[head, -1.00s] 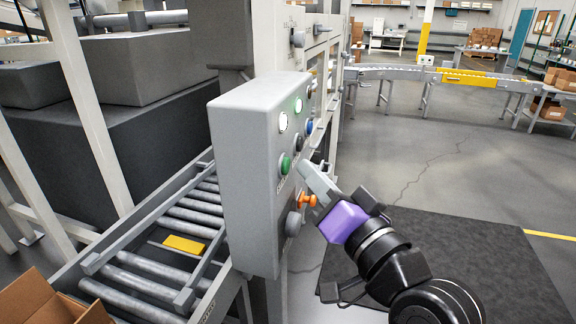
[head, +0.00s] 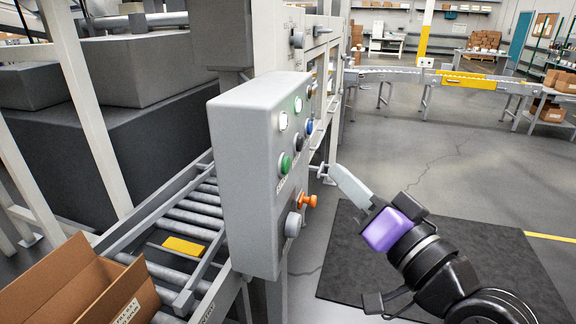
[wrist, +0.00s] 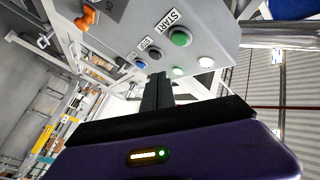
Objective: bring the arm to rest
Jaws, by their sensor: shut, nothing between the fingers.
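My gripper (head: 336,172) is in the head view, right of the grey control box (head: 246,180), with clear air between them. Its grey fingers are closed together and hold nothing. The purple wrist housing and black arm run down to the lower right. In the wrist view my shut fingers (wrist: 158,92) point toward the box's button panel. There the green START button (wrist: 181,38), a black button (wrist: 155,54) and an orange knob (wrist: 86,17) show. The orange knob (head: 308,201) and green button (head: 284,163) also show in the head view.
A roller conveyor (head: 190,222) with a yellow block (head: 184,246) runs left of the box. An open cardboard box (head: 82,290) stands at the lower left. A dark mat (head: 440,245) lies under my arm. Open floor (head: 420,150) extends beyond it on the right.

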